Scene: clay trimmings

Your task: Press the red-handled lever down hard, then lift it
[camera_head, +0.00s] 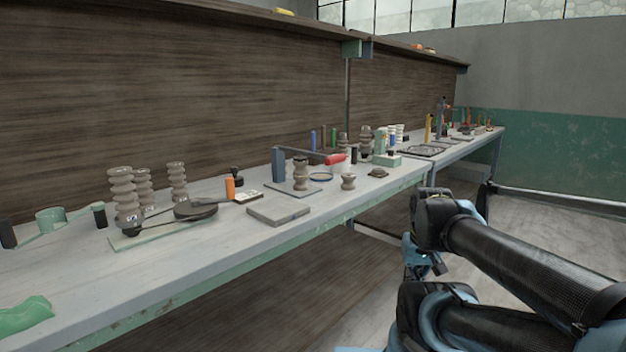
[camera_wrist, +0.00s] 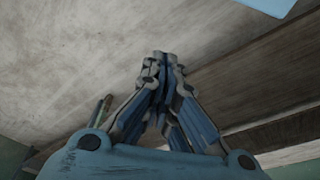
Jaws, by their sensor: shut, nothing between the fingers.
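The red handle (camera_head: 335,159) of the lever shows in the head view, at the middle of the long bench. The lever's dark bar runs left from the handle to a blue-grey upright post (camera_head: 278,164) on a flat base plate (camera_head: 288,188). A grey-brown ribbed piece (camera_head: 301,174) stands on the plate under the bar. In the wrist view my gripper (camera_wrist: 163,58) is shut and empty, its fingertips together. In the head view my arm is at the right, off the bench's front edge and well apart from the lever; the fingers are not clear there.
The bench (camera_head: 205,250) has free room along its front edge. An orange cylinder (camera_head: 230,187) and several ribbed insulators (camera_head: 124,195) stand to the left.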

